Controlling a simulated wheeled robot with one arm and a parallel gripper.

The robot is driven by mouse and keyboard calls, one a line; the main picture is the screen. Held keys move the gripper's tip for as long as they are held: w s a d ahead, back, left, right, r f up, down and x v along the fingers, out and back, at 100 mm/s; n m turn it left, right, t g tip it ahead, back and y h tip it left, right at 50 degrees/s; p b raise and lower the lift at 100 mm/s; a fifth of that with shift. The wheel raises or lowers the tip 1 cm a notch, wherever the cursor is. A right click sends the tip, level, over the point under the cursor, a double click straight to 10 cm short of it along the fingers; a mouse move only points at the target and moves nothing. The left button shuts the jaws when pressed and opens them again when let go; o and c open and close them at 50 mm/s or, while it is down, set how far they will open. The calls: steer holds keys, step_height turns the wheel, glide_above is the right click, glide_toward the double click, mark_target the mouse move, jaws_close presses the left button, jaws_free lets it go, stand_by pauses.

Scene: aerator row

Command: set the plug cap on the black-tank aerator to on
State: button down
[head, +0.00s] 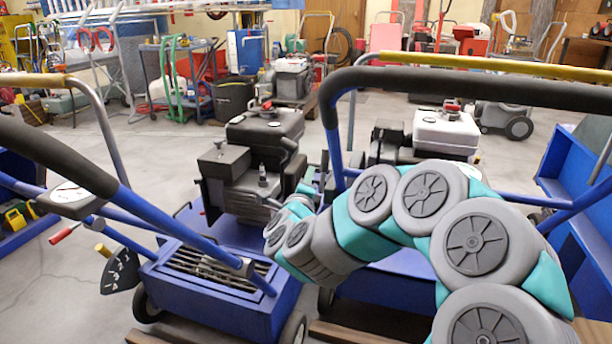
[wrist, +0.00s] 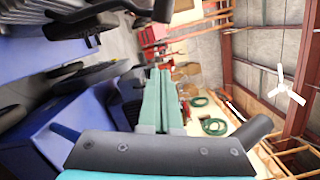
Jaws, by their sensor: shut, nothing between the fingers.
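The black-tank aerator stands left of centre in the head view, with a black tank (head: 265,126) on its dark engine and a blue body (head: 215,295). A small upright grey part with a dark top (head: 263,176) stands on the engine's near side; it may be the plug and its cap, but I cannot tell its setting. My gripper (head: 322,170) is just right of this engine, small and partly hidden by my arm in the head view. In the wrist view my gripper (wrist: 160,75) has its teal fingers together, with nothing between them. No plug cap is clear in the wrist view.
A second aerator with a white tank (head: 446,131) stands to the right. Black-gripped handlebars (head: 460,85) cross in front of it, and another handlebar (head: 60,160) crosses the left. Blue shelving (head: 575,185) is at far right. Open floor (head: 60,280) lies at left.

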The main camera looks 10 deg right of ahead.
mark_target(288, 155)
steer(key=w+r, duration=0.1)
steer(key=w, duration=0.7)
steer(key=shift+a+r, duration=0.25)
steer(key=shift+a, duration=0.2)
